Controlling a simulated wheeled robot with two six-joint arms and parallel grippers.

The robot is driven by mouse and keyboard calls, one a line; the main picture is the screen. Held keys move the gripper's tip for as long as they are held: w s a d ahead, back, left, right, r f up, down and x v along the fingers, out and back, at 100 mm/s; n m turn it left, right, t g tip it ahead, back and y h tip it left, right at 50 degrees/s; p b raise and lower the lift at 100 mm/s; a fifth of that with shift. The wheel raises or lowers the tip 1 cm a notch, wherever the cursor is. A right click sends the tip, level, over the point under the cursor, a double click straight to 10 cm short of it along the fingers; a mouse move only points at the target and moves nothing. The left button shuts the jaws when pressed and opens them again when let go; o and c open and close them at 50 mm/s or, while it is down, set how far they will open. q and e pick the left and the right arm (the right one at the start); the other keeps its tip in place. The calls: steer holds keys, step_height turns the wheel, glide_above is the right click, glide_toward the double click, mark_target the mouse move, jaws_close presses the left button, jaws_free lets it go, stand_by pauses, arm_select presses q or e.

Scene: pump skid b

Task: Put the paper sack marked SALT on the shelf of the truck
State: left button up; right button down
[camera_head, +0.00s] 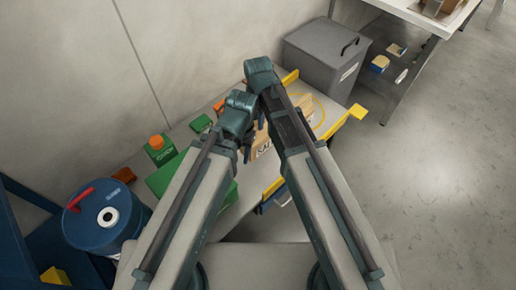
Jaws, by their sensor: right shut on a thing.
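The tan paper sack (264,150) shows between my two forearms, with the start of the word SALT readable. My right arm crosses in front of it and hides much of it. My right gripper (262,118) is at the sack and shut on it; its fingertips are mostly hidden behind the arm. My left gripper (246,149) is close to the sack's left side; its jaw opening is not clear. A grey top with yellow corner pieces (357,111) lies under the sack; whether it is the truck's shelf I cannot tell.
A grey lidded bin (325,58) stands behind the grey top. Green containers (161,150) and a blue drum (103,216) with a red handle are at left. A white table (425,14) is at top right. The floor at right is clear.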

steer(key=shift+r, duration=0.45)
